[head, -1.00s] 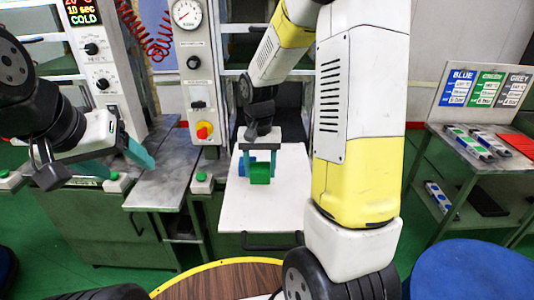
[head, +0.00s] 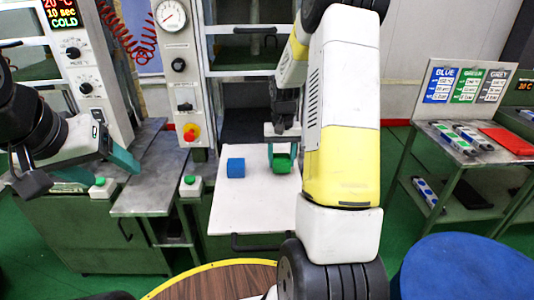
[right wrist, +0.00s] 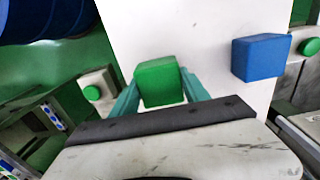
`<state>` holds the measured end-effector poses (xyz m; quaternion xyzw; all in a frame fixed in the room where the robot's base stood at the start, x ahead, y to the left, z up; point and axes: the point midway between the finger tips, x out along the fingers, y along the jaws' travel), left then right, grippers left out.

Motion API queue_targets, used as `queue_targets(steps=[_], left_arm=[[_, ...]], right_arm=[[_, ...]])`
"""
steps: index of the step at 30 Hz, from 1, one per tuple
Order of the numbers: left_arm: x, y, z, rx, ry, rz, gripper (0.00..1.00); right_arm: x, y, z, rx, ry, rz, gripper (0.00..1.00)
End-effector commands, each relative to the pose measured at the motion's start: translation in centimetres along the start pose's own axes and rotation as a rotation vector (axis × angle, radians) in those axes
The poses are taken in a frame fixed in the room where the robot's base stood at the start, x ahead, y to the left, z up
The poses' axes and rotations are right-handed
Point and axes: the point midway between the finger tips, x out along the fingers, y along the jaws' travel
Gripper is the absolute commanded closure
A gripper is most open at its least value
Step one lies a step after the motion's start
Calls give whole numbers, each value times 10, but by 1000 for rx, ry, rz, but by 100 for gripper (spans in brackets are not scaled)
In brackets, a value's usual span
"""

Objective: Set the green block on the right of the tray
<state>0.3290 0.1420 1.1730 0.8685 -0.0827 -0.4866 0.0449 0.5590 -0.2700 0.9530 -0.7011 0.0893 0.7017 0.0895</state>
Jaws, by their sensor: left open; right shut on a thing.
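The green block (head: 283,164) is between the teal fingers of my right gripper (head: 282,154), at the right side of the white tray (head: 245,212). The grip on the green block (right wrist: 160,82) also shows in the right wrist view. I cannot tell whether the block touches the tray or hangs just above it. A blue block (head: 236,168) sits on the tray to the left of the green one, with a clear gap between them. My left gripper (head: 124,161) is open and empty at the left, away from the tray.
A grey ledge with green push buttons (head: 190,180) lies left of the tray. A control panel with a red knob (head: 190,132) stands behind it. A side table (head: 470,148) with several parts stands at the right, near a blue round top (head: 465,268). The tray's front is bare.

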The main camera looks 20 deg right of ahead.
Motion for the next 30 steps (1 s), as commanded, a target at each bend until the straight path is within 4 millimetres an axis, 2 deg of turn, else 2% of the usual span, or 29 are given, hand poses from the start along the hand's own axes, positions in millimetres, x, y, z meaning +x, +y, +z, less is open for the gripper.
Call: queue_targets(steps=[3, 14, 15, 17, 26, 30], left_arm=[[0, 0, 0, 0, 0, 0, 31], [0, 0, 0, 0, 0, 0, 31], [0, 0, 0, 0, 0, 0, 31], [0, 0, 0, 0, 0, 0, 31], [0, 0, 0, 0, 0, 0, 31], [0, 0, 0, 0, 0, 0, 31]], right_arm=[[11, 0, 0, -1, 1, 0, 100], [14, 0, -1, 0, 2, 0, 100], [14, 0, 0, 0, 1, 0, 39], [14, 0, 0, 0, 1, 0, 27], [14, 0, 0, 0, 1, 0, 25], [6, 0, 0, 0, 2, 0, 25]])
